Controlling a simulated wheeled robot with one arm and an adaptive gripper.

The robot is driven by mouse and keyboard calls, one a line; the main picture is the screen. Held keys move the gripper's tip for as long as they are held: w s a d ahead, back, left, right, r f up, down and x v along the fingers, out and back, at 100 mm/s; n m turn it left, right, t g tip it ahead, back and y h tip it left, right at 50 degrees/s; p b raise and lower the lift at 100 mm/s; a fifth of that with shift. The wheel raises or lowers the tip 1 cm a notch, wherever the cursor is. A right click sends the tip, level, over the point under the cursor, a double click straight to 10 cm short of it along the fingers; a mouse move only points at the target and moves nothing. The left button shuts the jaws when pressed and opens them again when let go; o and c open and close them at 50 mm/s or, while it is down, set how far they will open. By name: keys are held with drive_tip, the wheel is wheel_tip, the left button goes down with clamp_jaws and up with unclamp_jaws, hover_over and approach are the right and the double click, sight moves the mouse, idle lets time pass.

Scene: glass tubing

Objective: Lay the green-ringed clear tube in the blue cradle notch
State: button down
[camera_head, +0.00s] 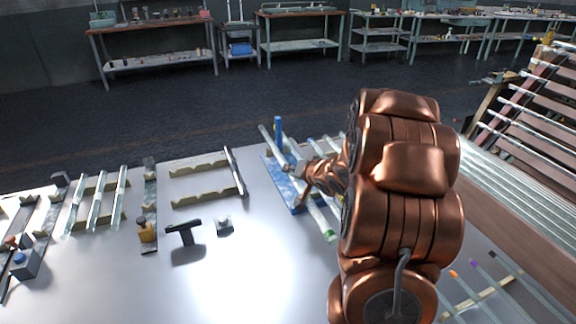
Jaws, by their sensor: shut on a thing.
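The clear tube (319,217) with a green ring near its lower end slants across the blue cradle (284,186) in the head view. Its far end rises to the upper left, near the cradle's upright blue post. My gripper (302,174) is shut on the tube near its middle, over the cradle. My arm hides part of the cradle and what lies to its right. I cannot tell whether the tube touches the notch or is just above it.
Several clear tubes lie on a rack (97,200) at the left of the table. An empty khaki rack (205,180), a black T-shaped piece (183,231) and a small grey block (224,224) stand left of the cradle. A tall tube rack (530,115) is at the right.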

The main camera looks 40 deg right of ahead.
drive_tip(key=shift+w+d+f+p, duration=0.2)
drive_tip(key=shift+w+d+f, duration=0.5)
drive_tip(key=shift+w, duration=0.6)
drive_tip(key=shift+w+d+f+p, duration=0.25)
drive_tip(key=shift+w+d+f, duration=0.45)
drive_tip(key=shift+w, duration=0.65)
drive_tip(key=shift+w+d+f+p, duration=0.2)
drive_tip(key=shift+w+d+f, duration=0.3)
drive_tip(key=shift+w+f, duration=0.6)
drive_tip(key=shift+w+f, duration=0.2)
drive_tip(key=shift+f, duration=0.05)
drive_tip(key=c, duration=0.9)
unclamp_jaws()
drive_tip(key=shift+s+r, duration=0.1)
drive_tip(key=shift+r, duration=0.5)
drive_tip(key=v, duration=1.1)
drive_tip(key=shift+s+r, duration=0.25)
drive_tip(key=shift+s, duration=0.1)
